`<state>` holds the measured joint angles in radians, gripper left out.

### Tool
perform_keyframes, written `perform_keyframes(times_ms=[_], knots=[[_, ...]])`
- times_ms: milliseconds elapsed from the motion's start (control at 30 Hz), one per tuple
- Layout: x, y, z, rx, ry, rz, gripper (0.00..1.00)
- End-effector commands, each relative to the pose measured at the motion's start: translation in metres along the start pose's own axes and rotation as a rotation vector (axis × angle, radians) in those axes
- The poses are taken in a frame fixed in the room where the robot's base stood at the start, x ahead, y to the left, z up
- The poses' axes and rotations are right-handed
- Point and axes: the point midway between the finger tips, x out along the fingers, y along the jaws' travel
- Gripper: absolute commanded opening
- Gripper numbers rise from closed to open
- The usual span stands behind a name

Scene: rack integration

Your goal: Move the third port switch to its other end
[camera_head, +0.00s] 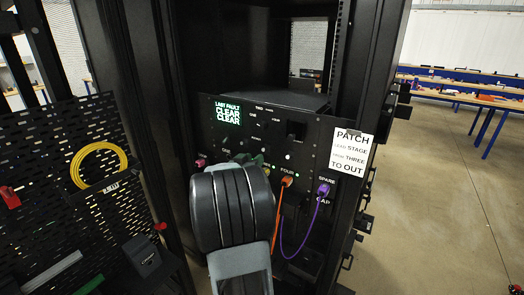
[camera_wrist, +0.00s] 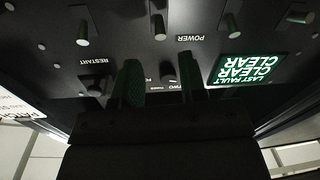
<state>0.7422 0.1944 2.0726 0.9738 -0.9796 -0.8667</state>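A black rack panel (camera_head: 318,130) carries the switches. It shows upside down in the wrist view, with several pale lever-like switches in a row near the top. One (camera_wrist: 158,24) stands above the gap between my fingers and appears third from the right; its number label is not readable, so I cannot confirm it is the third port switch. My gripper (camera_wrist: 160,75) is open, its two dark fingers apart in front of the panel.
A lit display (camera_head: 228,113) reads "LAST FAULT CLEAR CLEAR". An orange cable (camera_head: 280,205) and a purple cable (camera_head: 309,218) hang from the panel's lower ports. A printed sheet (camera_head: 351,152) is on its right end. A pegboard (camera_head: 60,130) with a yellow cable coil (camera_head: 82,157) stands left.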

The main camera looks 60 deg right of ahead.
Motion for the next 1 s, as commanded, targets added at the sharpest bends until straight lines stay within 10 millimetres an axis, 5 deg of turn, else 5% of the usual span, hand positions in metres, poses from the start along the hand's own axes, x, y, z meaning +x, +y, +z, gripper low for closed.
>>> perform_keyframes(times_ms=[400, 867, 1000], knots=[[0.057, 0.000, -0.001, 0.000, 0.000, -0.001, 0.39], [0.065, 0.000, 0.000, 0.000, 0.000, -0.002, 0.39], [0.065, 0.000, 0.000, 0.000, 0.000, -0.002, 0.26]])
